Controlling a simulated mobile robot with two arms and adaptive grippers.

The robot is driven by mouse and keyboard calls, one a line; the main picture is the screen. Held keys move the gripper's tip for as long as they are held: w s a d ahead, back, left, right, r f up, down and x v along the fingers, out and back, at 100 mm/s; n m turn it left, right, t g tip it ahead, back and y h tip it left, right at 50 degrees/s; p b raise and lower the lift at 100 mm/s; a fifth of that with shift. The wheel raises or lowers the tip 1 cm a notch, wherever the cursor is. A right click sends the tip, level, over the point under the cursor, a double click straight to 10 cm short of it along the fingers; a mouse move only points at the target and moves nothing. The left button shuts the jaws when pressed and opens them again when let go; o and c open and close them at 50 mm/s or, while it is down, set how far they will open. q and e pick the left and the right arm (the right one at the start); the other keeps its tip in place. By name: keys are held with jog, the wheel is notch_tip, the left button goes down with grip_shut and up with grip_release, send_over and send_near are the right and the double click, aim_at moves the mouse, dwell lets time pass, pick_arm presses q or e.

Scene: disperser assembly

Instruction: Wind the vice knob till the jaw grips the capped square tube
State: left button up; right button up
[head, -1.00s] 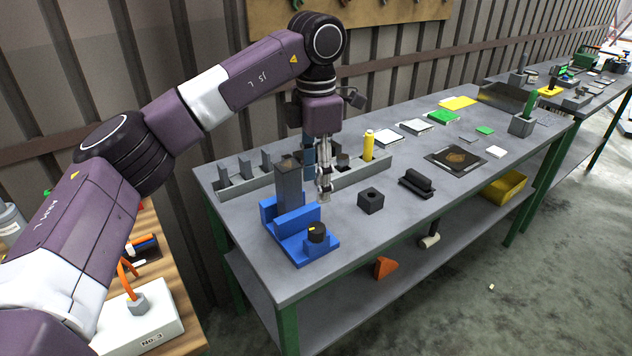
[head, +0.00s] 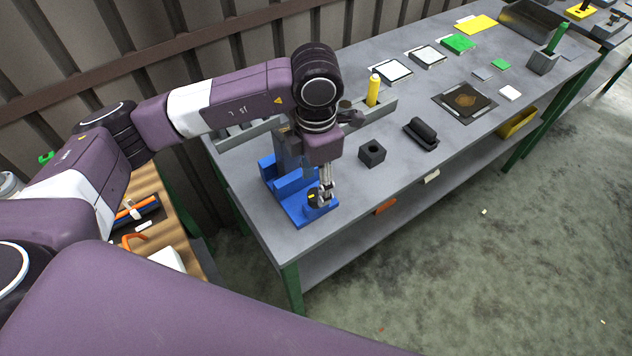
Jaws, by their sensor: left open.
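The blue vice (head: 285,184) stands on the near left end of the grey bench. The dark grey square tube (head: 288,156) stands upright in it, by the jaw; its top is partly hidden by my left wrist, and I cannot make out the cap. I cannot tell whether the jaw touches the tube. The black vice knob (head: 312,198), with a yellow mark, sits on the vice's front right part. My left gripper (head: 326,200) points down at the knob, open, its fingers beside or around it; I cannot tell which. My right gripper is not in view.
A black block with a hole (head: 372,153) and a black stepped part (head: 421,133) lie right of the vice. A grey rack (head: 376,112) with a yellow bottle (head: 373,90) is behind. A dark mat (head: 464,101) lies farther right. The bench between them is clear.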

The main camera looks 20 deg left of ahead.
aim_at(316, 194)
pick_arm(q)
notch_tip(316, 194, down, 3)
jog(key=shift+a+r+p, duration=0.1)
jog(key=shift+r+p, duration=0.05)
jog(key=shift+p, duration=0.2)
jog(key=shift+w+f, duration=0.2)
jog(key=shift+f, duration=0.7)
jog(key=c, duration=1.1)
jog(key=shift+f+m+b, duration=0.2)
jog(key=shift+m+b, duration=0.2)
jog(key=shift+b, duration=0.55)
jog(key=shift+c, duration=0.2)
jog(key=shift+r, duration=0.25)
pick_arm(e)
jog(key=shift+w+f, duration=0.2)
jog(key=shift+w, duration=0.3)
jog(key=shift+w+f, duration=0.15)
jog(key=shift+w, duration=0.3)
